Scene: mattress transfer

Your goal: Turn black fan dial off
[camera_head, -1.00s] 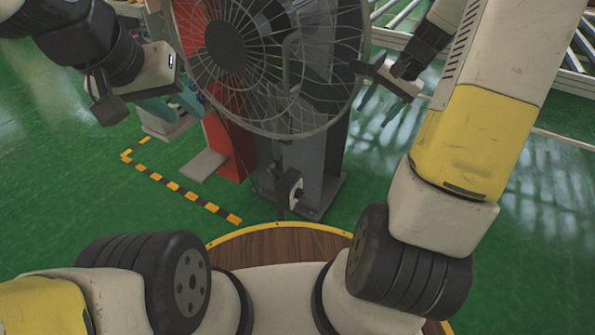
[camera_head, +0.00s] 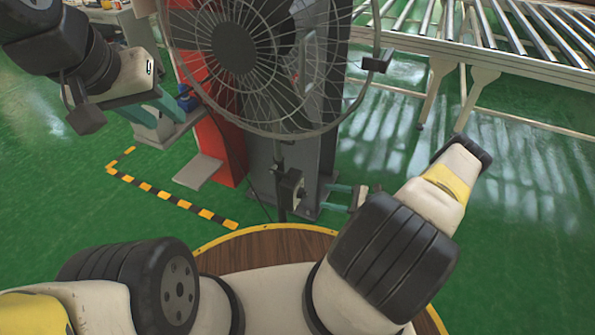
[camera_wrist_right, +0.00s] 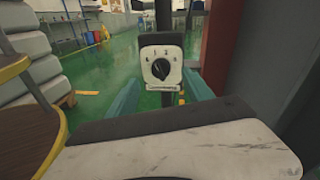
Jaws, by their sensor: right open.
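The black fan (camera_head: 240,50) stands ahead in the head view, its wire cage at the top. Its control box (camera_head: 290,188) is on the pole below the cage. In the right wrist view, the black dial (camera_wrist_right: 160,68) sits on a white plate with numbers around its top; its exact setting is too small to read. My right gripper (camera_head: 324,197) is open just right of the box in the head view. In the right wrist view its teal fingers (camera_wrist_right: 162,92) are apart, one on each side below the dial. My left gripper (camera_head: 168,112) is open and empty left of the fan.
A grey and red machine frame (camera_head: 222,140) stands close behind the fan. A roller conveyor (camera_head: 490,45) is at the back right. Yellow-black floor tape (camera_head: 175,192) runs at the left. In the right wrist view, grey stacked sacks (camera_wrist_right: 30,55) and a round wooden edge (camera_wrist_right: 25,130) are at left.

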